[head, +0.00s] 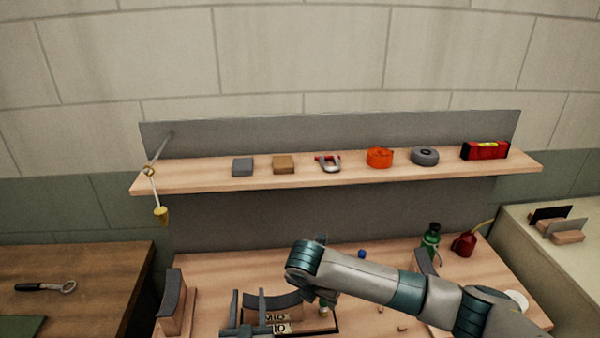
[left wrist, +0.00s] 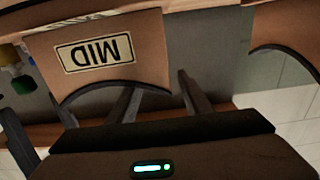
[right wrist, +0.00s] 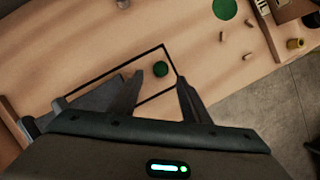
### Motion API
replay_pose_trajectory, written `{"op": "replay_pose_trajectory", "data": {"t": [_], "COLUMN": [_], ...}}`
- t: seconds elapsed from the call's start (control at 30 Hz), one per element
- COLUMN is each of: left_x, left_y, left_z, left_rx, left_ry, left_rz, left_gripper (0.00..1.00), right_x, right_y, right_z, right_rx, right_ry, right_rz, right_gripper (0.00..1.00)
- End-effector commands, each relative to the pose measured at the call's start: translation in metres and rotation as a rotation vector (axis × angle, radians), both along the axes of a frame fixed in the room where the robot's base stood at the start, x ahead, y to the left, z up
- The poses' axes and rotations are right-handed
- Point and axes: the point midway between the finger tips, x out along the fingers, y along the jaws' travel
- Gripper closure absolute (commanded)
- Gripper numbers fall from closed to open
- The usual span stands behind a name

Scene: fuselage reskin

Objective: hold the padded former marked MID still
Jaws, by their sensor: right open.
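The padded former marked MID (head: 290,328) stands on the bench low in the head view, with a dark curved pad (head: 282,303) on top. In the left wrist view the former (left wrist: 146,70) has its label upside down. My left gripper (head: 249,302) is open at one end of it. In the left wrist view one finger of this gripper (left wrist: 158,88) overlaps the pad edge, the other is past the former's end. Contact cannot be told. My right gripper (right wrist: 160,82) is open over the bench; a green round knob (right wrist: 160,69) shows between its fingertips, apparently ungripped.
Another padded former (head: 174,305) stands left of the MID one. A shelf (head: 210,178) with several tools crosses behind. A green bottle (head: 431,238) and a red can (head: 464,244) stand at the back right. Small loose pieces (right wrist: 247,56) lie on the bench.

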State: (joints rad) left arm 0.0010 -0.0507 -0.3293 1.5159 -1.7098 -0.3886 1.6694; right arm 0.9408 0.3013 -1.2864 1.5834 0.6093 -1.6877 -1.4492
Motion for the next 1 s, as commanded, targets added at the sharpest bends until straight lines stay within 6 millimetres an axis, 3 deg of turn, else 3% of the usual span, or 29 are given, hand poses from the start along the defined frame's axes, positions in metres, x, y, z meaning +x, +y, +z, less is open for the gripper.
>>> {"op": "replay_pose_trajectory", "data": {"t": [0.27, 0.47, 1.0], "left_x": [-0.002, -0.017, -0.104], "left_y": [0.0, -0.001, -0.006], "left_z": [0.0, -0.001, -0.001], "left_rx": [0.0, 0.001, 0.001], "left_ry": [0.001, 0.001, 0.001], "left_rz": [0.0, 0.0, -0.001], "left_gripper": [0.55, 0.55, 0.55], "right_x": [0.0, 0.0, 0.0], "right_y": [0.0, 0.0, 0.0], "right_z": [0.0, 0.0, 0.0], "right_rx": [0.0, 0.0, 0.0], "right_ry": [0.0, 0.0, 0.0], "right_rz": [0.0, 0.0, 0.0], "right_gripper": [0.57, 0.57, 0.57]}}
